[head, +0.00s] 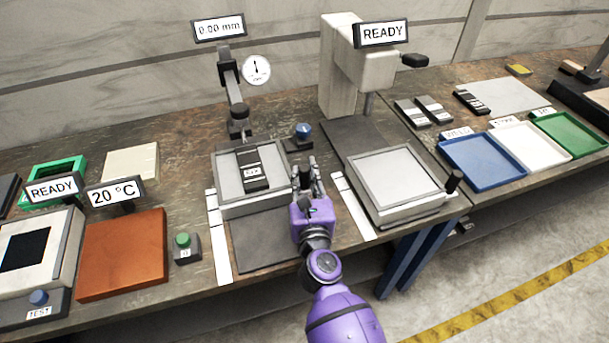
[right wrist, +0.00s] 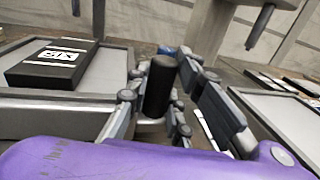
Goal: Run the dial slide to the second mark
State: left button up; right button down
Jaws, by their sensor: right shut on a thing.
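The dial slide is a light grey plate (head: 229,187) on a dark track (head: 270,246). A black block (head: 252,182) with white bands and a label lies on it; it also shows in the right wrist view (right wrist: 55,65). A white strip (head: 219,245) runs along the track's left side; its marks are too small to read. The dial gauge (head: 257,70) hangs behind, under a display (head: 219,27) reading 0.00 mm. My right gripper (head: 306,172) is at the slide's right side, shut on an upright black handle (right wrist: 160,88). My left gripper is out of view.
A second slide plate (head: 395,174) under a press head (head: 362,65) stands close to the right of my gripper. A blue knob (head: 303,130) is just behind it. A green button box (head: 185,248) and orange plate (head: 122,253) are left. Blue, white and green trays stand right.

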jog(key=shift+w, duration=0.1)
jog(key=w, duration=0.1)
jog(key=w+a, duration=0.1)
jog(key=w, duration=0.2)
jog(key=shift+w+a, duration=0.35)
jog(key=shift+w, duration=0.05)
jog(key=shift+s, duration=0.1)
jog(key=c, duration=1.5)
grip_release()
jog(key=shift+c, duration=0.2)
jog(key=s, duration=0.5)
jog(key=s+d, duration=0.1)
jog(key=s, duration=0.1)
jog(key=shift+s, duration=0.25)
